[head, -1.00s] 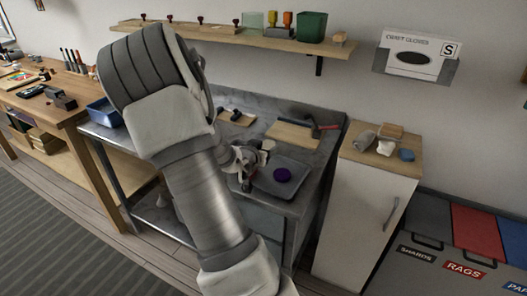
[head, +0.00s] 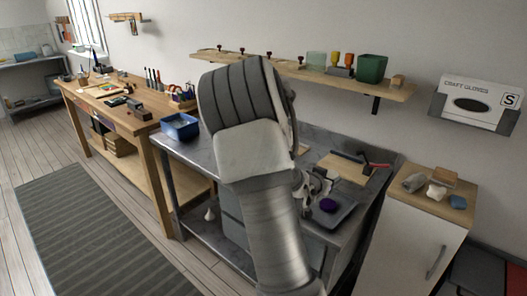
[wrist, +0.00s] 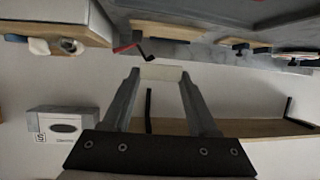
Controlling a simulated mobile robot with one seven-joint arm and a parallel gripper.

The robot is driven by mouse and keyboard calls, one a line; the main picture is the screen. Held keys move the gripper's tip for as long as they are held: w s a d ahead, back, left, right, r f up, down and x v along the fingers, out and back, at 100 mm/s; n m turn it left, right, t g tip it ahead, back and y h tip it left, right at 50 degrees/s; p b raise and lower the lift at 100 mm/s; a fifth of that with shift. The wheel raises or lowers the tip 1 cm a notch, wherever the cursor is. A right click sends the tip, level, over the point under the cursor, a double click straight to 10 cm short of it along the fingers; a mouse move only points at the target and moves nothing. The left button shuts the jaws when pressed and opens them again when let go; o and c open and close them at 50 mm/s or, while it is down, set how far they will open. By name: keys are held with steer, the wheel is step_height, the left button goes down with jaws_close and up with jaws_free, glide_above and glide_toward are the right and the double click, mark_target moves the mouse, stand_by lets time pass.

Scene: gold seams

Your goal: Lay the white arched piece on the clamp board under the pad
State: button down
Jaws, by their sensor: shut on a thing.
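My gripper (wrist: 160,80) is shut on a pale cream-white piece (wrist: 160,73), which shows between its fingertips in the wrist view. Its arched shape cannot be made out there. In the head view my arm covers much of the bench, and the gripper is small and partly hidden behind it. A light wooden board (head: 338,170) lies at the back right of the grey bench, with a dark bar and a red-ended tool at its edge. In the wrist view another board (wrist: 236,43) carries a dark fitting; I cannot tell which is the clamp board or see the pad clearly.
A dark tray (head: 345,214) with a purple round thing (head: 328,205) is on the bench front. A white cabinet (head: 400,235) stands to the right with small items on top. A wall shelf (head: 300,72) runs above the bench, and a blue bin (head: 180,127) sits left.

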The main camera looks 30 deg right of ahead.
steer(key=w+a+n+t+y+p, duration=0.25)
steer(key=w+a, duration=0.25)
steer(key=a, duration=0.4)
steer(key=w+a+n+t+y+p, duration=0.2)
steer(key=w+a+n+t+p, duration=0.15)
steer(key=a, duration=0.55)
steer(key=w+a+n+t+y+p, duration=0.1)
steer(key=a+n+y, duration=0.2)
steer(key=a, duration=0.8)
steer(key=w+a+r+n+t+y+p, duration=0.1)
steer(key=a+n+y, duration=0.3)
steer(key=a, duration=0.7)
steer(key=shift+a+r+y+p, duration=0.25)
steer(key=shift+y+p, duration=0.2)
steer(key=shift+p, duration=0.1)
